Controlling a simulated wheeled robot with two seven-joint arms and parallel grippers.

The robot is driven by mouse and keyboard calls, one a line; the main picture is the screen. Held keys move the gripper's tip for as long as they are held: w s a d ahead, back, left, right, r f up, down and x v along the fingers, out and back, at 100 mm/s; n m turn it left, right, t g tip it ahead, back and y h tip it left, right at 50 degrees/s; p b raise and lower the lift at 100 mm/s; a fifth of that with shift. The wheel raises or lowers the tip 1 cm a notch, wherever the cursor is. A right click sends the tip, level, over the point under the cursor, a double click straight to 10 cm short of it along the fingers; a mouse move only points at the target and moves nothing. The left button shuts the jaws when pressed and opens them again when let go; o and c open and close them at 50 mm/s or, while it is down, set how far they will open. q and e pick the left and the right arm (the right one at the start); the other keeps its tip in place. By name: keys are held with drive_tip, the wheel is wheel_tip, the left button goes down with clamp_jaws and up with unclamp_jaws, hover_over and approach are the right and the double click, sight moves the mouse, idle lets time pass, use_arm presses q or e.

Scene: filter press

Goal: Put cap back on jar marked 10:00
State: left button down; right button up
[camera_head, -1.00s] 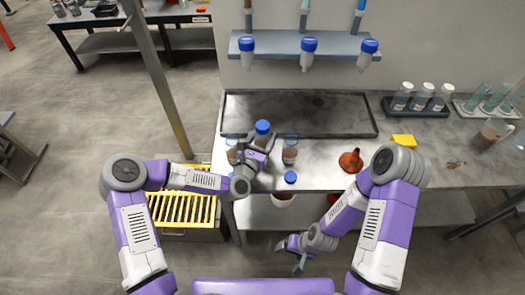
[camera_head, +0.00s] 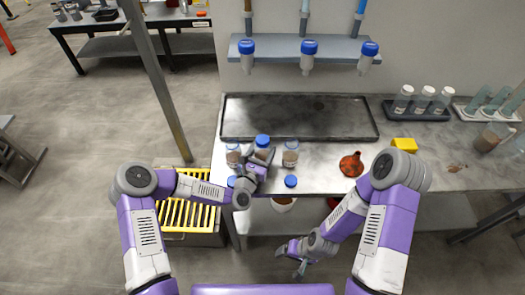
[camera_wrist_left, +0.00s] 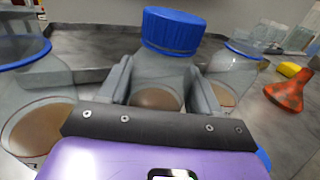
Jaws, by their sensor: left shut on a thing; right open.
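My left gripper (camera_head: 260,163) is shut on the middle jar (camera_wrist_left: 158,98), a clear jar with brown contents. A blue cap (camera_head: 262,140) sits on top of that jar, above my fingers in the left wrist view (camera_wrist_left: 173,30). A left jar (camera_head: 233,157) and a right jar (camera_head: 290,157) stand on either side, with blue rims and no cap seen on them. Two loose blue caps lie near the table's front edge: a left cap (camera_head: 232,181) and a right cap (camera_head: 291,181). No time marking is readable. My right gripper (camera_head: 292,265) is open and empty, low in front of the table.
A dark tray (camera_head: 350,130) lies empty behind the jars. An orange funnel (camera_head: 351,165) and a yellow block (camera_head: 404,144) are to the right. A rack of white-capped tubes (camera_head: 435,113) stands at right.

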use_arm(q)
drive_tip(key=shift+f, duration=0.2)
drive_tip(key=shift+c, duration=1)
unclamp_jaws()
drive_tip(key=shift+r, duration=0.15)
drive_tip(key=shift+r, duration=0.2)
drive_tip(key=v, duration=1.2)
drive_tip(key=shift+f, duration=0.15)
